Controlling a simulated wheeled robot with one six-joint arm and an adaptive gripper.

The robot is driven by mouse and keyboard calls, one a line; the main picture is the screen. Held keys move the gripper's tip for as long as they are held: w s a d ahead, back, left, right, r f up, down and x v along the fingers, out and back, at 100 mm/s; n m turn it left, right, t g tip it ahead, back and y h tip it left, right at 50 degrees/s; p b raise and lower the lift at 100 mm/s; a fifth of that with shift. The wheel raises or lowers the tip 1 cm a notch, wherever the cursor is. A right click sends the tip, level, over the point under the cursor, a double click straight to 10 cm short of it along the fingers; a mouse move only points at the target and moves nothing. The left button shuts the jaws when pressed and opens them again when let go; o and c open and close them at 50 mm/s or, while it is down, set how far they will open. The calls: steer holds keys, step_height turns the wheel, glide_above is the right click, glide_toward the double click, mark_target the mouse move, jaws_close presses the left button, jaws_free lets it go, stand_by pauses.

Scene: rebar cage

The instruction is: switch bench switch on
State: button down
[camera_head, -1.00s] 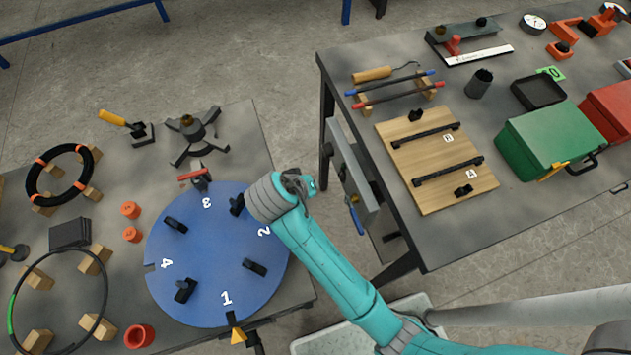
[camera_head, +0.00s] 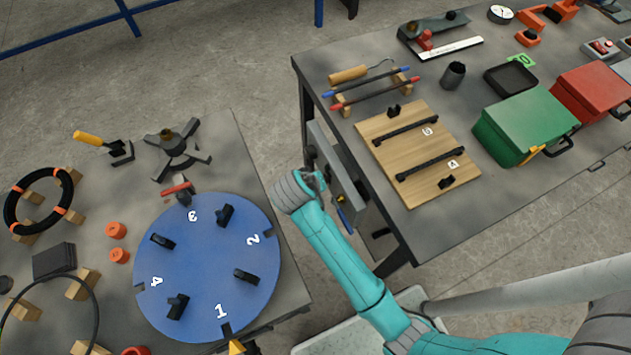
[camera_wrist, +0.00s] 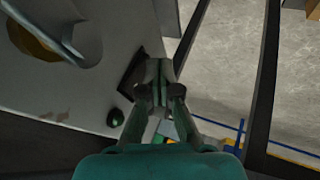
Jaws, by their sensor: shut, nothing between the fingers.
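A grey panel (camera_head: 333,168) hangs on the side of the right-hand bench. In the wrist view this panel (camera_wrist: 95,85) fills the left side, with a small green round button or lamp (camera_wrist: 115,118) on it. A dark plate (camera_wrist: 131,70), perhaps the bench switch, sits beside my fingertips; its lever and position cannot be made out. My gripper (camera_wrist: 157,72) is shut and empty, its tips close to the plate; contact cannot be told. In the head view my gripper (camera_head: 316,180) is at the panel's left edge, partly hidden by my wrist.
The right bench (camera_head: 330,70) carries a wooden board (camera_head: 425,185) with two dark bars, a green box (camera_head: 525,125) and a red box (camera_head: 595,90). A left table holds a blue numbered disc (camera_head: 205,270).

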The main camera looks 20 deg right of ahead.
steer(key=shift+d+f, duration=0.1)
steer(key=shift+d, duration=0.15)
stand_by(0.4)
steer(key=shift+r, duration=0.8)
steer(key=shift+a, duration=0.1)
